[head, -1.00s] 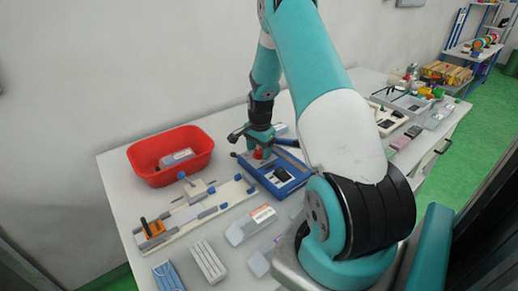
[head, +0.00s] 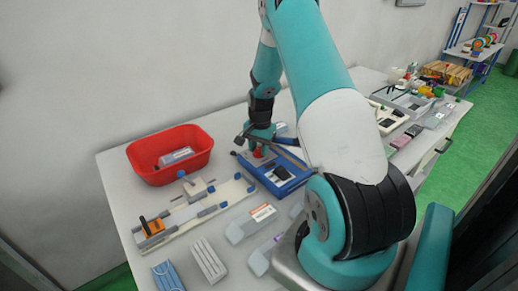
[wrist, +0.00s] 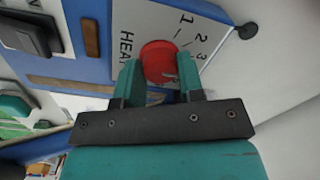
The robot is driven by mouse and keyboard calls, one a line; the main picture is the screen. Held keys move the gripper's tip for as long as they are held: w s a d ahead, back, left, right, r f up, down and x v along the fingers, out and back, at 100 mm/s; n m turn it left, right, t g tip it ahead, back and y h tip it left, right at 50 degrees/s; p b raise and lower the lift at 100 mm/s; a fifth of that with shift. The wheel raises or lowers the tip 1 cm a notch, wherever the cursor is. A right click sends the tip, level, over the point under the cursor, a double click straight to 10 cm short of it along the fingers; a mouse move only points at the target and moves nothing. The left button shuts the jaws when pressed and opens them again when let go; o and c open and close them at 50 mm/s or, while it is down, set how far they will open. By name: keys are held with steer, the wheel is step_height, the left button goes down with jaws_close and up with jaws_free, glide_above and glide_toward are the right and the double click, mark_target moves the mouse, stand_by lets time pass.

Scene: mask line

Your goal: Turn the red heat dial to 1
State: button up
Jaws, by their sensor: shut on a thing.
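The red heat dial (wrist: 158,60) sits on a white plate (wrist: 152,18) printed HEAT, with the numbers 1, 2 and 3 and short tick marks beside it. My gripper (wrist: 158,76) has one finger on each side of the dial and is shut on it. The dial's pointer cannot be made out, so its setting is unclear. In the head view the dial (head: 258,153) shows as a small red spot under my gripper (head: 259,148), on the blue-framed device (head: 284,189).
A red bin (head: 140,154) with a packet inside stands at the back left. A long jig with an orange block (head: 153,227) lies in front of it. Grey boxes (head: 250,223) and mask stacks (head: 208,262) lie near the front edge. More equipment fills the right side.

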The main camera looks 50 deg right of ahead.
mark_target(260, 149)
steer(key=n+b, duration=0.1)
steer(key=n, duration=0.9)
steer(key=shift+n, duration=0.4)
steer(key=shift+n+b, duration=0.3)
steer(key=shift+n, duration=1.4)
steer(key=o, duration=0.9)
steer(key=r, duration=0.5)
steer(key=r+b, duration=0.1)
steer(key=r, duration=0.5)
steer(key=r+b, duration=0.1)
steer(key=r, duration=0.5)
steer(key=shift+d+r, duration=0.25)
steer(key=shift+d, duration=0.1)
